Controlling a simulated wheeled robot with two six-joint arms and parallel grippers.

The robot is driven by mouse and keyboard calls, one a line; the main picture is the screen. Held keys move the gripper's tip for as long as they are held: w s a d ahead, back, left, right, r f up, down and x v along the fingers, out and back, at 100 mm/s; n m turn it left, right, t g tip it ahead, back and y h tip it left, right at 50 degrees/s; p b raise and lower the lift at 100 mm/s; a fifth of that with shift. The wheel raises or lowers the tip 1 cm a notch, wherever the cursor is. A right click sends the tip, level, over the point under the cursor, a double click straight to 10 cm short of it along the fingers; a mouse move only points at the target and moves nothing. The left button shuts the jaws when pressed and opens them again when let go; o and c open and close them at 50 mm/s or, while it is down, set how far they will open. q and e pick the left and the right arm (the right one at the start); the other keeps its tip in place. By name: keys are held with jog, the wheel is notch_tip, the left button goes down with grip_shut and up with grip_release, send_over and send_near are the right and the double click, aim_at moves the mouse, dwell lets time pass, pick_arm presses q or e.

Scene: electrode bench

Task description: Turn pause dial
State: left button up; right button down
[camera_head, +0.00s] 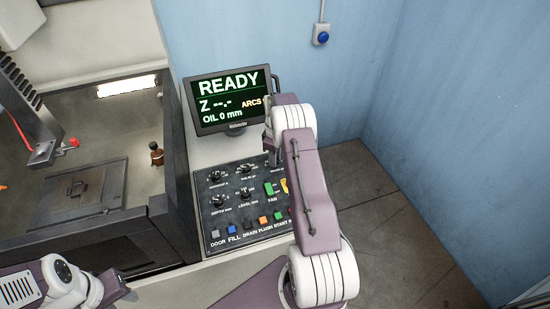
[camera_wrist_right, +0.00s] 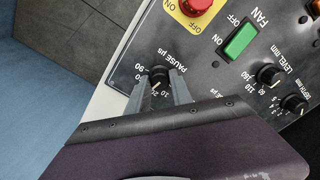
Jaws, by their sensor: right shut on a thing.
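The pause dial (camera_wrist_right: 158,77) is a small black knob with a pale pointer mark, labelled "PAUSE µs", near the panel edge in the right wrist view. My right gripper (camera_wrist_right: 160,84) has its two grey fingers on either side of the dial and is shut on it. In the head view the right gripper (camera_head: 272,156) reaches down to the top right of the black control panel (camera_head: 207,226), and my arm hides the dial. My left gripper (camera_head: 114,286) is at the lower left, away from the panel; its fingers are too unclear to judge.
A screen (camera_head: 229,98) reading "READY" stands behind the panel. Around the dial are the red stop button (camera_wrist_right: 198,5), the green fan switch (camera_wrist_right: 240,41) and the level knob (camera_wrist_right: 269,75). Coloured buttons line the panel's front. A machine tank (camera_head: 75,245) stands left.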

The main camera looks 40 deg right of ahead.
jog(key=n, duration=0.4)
jog(key=shift+w+d+r+n, duration=0.1)
jog(key=shift+n, duration=0.2)
jog(key=n, duration=0.4)
jog(key=shift+n, duration=0.3)
jog(key=n, duration=0.4)
jog(key=shift+r+n, duration=0.1)
jog(key=shift+n, duration=1.8)
jog(key=shift+w, duration=0.1)
jog(key=c, duration=1.1)
grip_release()
jog(key=shift+c, duration=0.2)
